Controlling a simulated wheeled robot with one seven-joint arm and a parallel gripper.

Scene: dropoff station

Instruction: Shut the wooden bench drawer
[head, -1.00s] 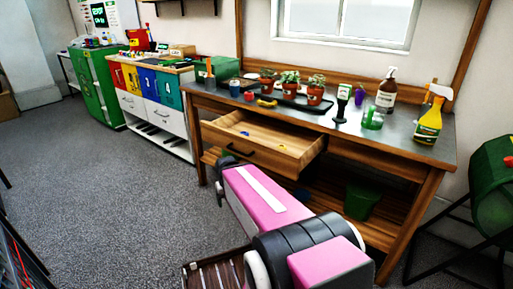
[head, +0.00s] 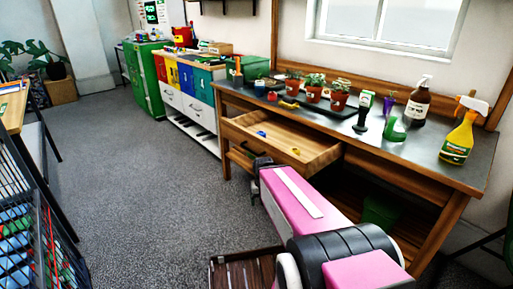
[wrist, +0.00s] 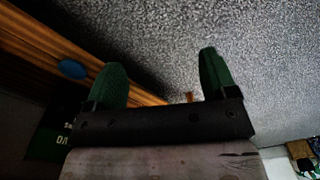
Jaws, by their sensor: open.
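The wooden bench drawer (head: 249,147) is pulled out of the metal-topped wooden bench (head: 398,184), with small blue and yellow items inside it. A dark handle sits on its front face. My gripper (head: 262,163) is beside the drawer's front in the head view, low and to its right, partly hidden by my pink arm. I cannot tell whether it touches the drawer. In the wrist view my gripper (wrist: 162,80) has its two green fingers wide apart with nothing between them.
Potted plants (head: 314,88), a brown spray bottle (head: 415,103) and a yellow spray bottle (head: 458,140) stand on the bench top. A green bin (head: 380,210) is on the shelf below. A wire rack (head: 40,235) stands at left. Open grey floor (head: 140,170) lies between.

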